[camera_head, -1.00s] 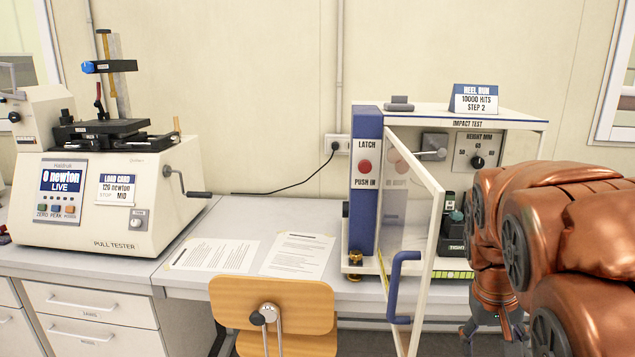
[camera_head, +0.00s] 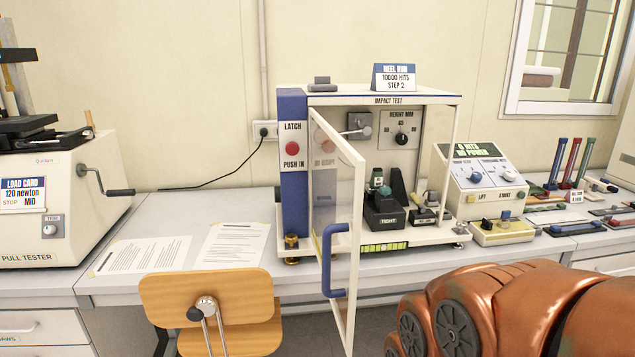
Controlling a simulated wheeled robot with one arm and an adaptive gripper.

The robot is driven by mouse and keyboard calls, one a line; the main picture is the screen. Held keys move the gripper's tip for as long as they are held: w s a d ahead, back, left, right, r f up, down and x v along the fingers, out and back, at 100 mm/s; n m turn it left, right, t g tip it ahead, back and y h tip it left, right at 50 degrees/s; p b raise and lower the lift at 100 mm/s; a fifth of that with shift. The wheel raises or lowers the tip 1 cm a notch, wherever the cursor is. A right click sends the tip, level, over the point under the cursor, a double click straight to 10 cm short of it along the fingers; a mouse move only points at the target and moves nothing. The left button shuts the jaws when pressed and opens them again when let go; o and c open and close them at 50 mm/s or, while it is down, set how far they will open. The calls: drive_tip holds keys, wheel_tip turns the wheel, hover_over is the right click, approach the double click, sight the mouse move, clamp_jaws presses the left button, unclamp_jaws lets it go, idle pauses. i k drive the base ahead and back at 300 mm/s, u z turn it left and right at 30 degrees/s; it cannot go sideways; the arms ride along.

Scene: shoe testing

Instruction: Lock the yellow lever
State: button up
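I cannot make out a clearly yellow lever in the head view. The impact tester (camera_head: 380,100) stands on the bench with its clear, white-framed door (camera_head: 352,250) swung open toward me. Inside is a dark clamp block marked TIGHT (camera_head: 386,219), with a green-topped knob (camera_head: 381,190) above it and a smaller dark fixture (camera_head: 424,216) to its right. Details there are too small to tell whether a lever is locked. My copper-coloured arm crosses the lower right; my gripper is out of view.
The door's blue handle (camera_head: 335,260) juts out over the bench front. A wooden chair (camera_head: 215,305) stands at front left. A control box (camera_head: 480,180), with a yellow-fronted unit (camera_head: 501,232) before it, is right of the tester. The pull tester (camera_head: 60,195) is at far left.

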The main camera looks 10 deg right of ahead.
sight(414, 196)
drive_tip(key=u, duration=0.85)
drive_tip(key=k, duration=0.65)
drive_tip(key=z, duration=0.35)
drive_tip(key=i, duration=1)
drive_tip(key=z, duration=0.05)
